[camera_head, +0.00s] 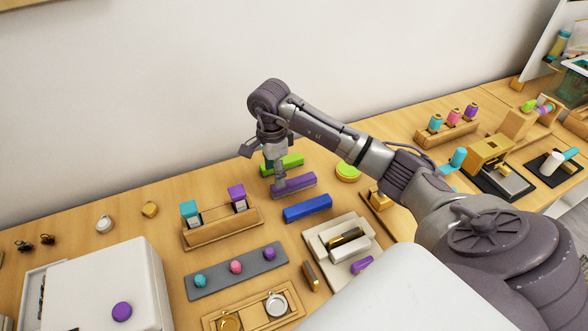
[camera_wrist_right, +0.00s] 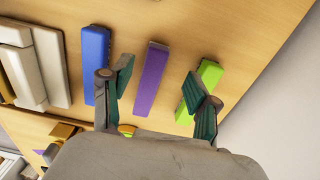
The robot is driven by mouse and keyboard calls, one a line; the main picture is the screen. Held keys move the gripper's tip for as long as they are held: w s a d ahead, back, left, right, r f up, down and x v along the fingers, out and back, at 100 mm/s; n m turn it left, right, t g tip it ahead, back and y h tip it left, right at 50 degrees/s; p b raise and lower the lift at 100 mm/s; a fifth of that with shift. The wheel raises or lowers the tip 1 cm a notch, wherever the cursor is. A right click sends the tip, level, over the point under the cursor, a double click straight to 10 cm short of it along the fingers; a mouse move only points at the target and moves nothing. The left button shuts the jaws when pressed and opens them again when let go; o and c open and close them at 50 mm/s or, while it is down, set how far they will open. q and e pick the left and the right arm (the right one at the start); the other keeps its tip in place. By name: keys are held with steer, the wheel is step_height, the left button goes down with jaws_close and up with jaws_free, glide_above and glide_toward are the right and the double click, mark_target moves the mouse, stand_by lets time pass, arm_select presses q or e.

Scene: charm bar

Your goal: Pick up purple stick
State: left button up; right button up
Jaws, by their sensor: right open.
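The purple stick (camera_head: 298,184) lies on the wooden table between a green stick and a blue stick. My right gripper (camera_head: 275,178) is over its left part in the head view. In the right wrist view the purple stick (camera_wrist_right: 150,78) lies between the two spread fingers of my right gripper (camera_wrist_right: 158,82). The gripper is open and holds nothing. I cannot tell how far the fingertips are above the table. Part of the stick's left end is hidden by the gripper in the head view. My left gripper is not in view.
The green stick (camera_head: 290,161) and blue stick (camera_head: 308,208) lie close on either side. A wooden holder (camera_head: 225,232) with teal and purple pieces stands to the left. A grey strip (camera_head: 212,287) bears small coloured charms. A pale press (camera_head: 322,238) stands in front of the blue stick.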

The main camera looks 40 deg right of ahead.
mark_target(294, 185)
steer(key=shift+s+f+p, duration=0.15)
steer(key=shift+f+p, duration=0.25)
steer(key=shift+f, duration=0.15)
step_height(294, 185, down, 4)
steer(key=shift+s+d+r+p, duration=0.1)
steer(key=shift+s+r+p, duration=0.1)
steer(key=shift+p, duration=0.5)
steer(key=shift+w+f, duration=0.1)
steer(key=shift+f, duration=0.35)
steer(key=shift+c, duration=0.3)
jaws_close()
